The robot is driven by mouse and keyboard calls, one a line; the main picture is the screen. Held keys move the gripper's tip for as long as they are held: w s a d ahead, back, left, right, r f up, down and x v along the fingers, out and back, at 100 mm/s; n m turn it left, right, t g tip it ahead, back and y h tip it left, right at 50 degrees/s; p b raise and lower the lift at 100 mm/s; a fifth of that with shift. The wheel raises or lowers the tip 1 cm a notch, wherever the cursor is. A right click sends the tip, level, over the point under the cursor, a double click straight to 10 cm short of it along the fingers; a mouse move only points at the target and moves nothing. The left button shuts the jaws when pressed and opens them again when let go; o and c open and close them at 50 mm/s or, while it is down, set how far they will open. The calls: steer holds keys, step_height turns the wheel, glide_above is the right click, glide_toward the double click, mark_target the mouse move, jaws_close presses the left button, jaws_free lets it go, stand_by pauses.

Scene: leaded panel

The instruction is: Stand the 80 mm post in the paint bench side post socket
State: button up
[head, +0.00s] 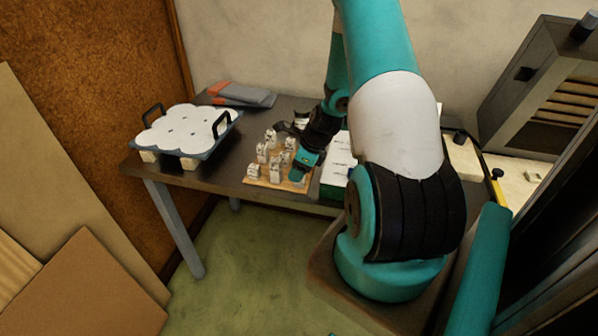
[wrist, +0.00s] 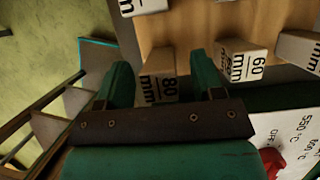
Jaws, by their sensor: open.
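The 80 mm post (wrist: 162,86) is a pale block marked "80 mm" in black, at the wooden board's edge in the wrist view. My gripper (wrist: 163,72) is open, with one teal finger on each side of that post and a gap to both. I cannot tell whether the fingertips reach down beside the post or are still above it. In the head view my gripper (head: 300,172) is over the right front of the wooden board (head: 262,183) and hides the 80 mm post. I cannot make out the paint bench side post socket in either view.
A 60 mm post (wrist: 243,60) stands close right of my gripper in the wrist view, with another pale post (wrist: 300,50) beyond it. Several posts share the board. White printed sheets (wrist: 285,135) lie beside the board.

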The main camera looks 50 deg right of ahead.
steer(key=shift+x, duration=0.85)
steer(key=shift+c, duration=0.4)
steer(key=c, duration=1)
